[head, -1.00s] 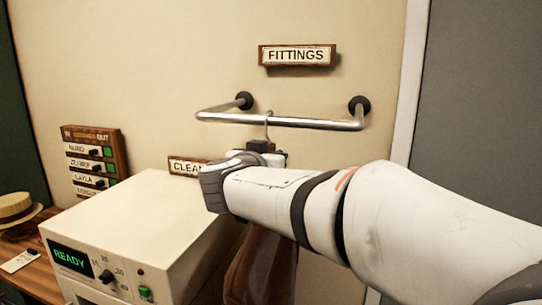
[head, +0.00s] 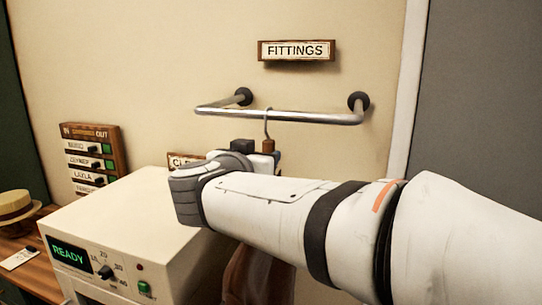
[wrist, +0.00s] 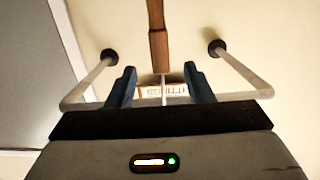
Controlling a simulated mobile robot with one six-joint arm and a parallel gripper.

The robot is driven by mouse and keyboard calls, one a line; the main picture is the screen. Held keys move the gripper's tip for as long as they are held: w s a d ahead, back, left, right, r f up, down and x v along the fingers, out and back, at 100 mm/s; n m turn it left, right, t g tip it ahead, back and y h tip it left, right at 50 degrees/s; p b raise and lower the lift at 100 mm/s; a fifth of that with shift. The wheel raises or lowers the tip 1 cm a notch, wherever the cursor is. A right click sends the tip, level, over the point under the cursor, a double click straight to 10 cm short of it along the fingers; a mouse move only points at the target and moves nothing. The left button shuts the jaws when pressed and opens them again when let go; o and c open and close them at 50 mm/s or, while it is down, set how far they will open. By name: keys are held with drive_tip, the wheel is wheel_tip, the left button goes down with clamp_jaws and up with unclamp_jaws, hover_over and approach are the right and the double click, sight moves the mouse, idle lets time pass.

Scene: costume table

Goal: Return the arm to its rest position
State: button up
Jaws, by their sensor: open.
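My gripper (head: 256,146) is open at the end of my white arm, just left of the hanger hook in the head view. In the wrist view, its two blue fingers (wrist: 160,86) stand apart. A wooden hanger (wrist: 158,45) shows beyond and between them, apart from both fingers. The hanger's hook (head: 267,123) hangs on the metal rail (head: 290,117). A brown garment (head: 258,272) hangs below, largely hidden behind my arm.
A cream machine (head: 125,215) reading READY stands on the wooden table at lower left, close to my wrist. A FITTINGS sign (head: 296,50) is above the rail. A switch board (head: 92,160) and a straw hat (head: 16,207) are at left. A grey panel (head: 480,90) is at right.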

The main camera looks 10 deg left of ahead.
drive_tip(key=shift+s, duration=0.45)
drive_tip(key=shift+r, duration=0.15)
drive_tip(key=w+d+y, duration=0.1)
drive_tip(key=n+t+y, duration=0.1)
drive_tip(key=shift+w+d+r+y, duration=0.35)
drive_tip(key=shift+w+d+y, duration=0.05)
drive_tip(key=s+d+f+n+g+y, duration=0.45)
drive_tip(key=d+f+g, duration=0.25)
drive_tip(key=d+f, duration=0.55)
drive_tip(key=s+d+f+m+g+h, duration=0.4)
drive_tip(key=s+d+f+g, duration=0.3)
drive_tip(key=s+d+f, duration=0.6)
drive_tip(key=s+f+h, duration=0.1)
drive_tip(key=s+f, duration=0.1)
drive_tip(key=s, duration=0.1)
drive_tip(key=shift+d+f, duration=0.2)
drive_tip(key=shift+f, duration=0.15)
drive_tip(key=shift+c, duration=0.2)
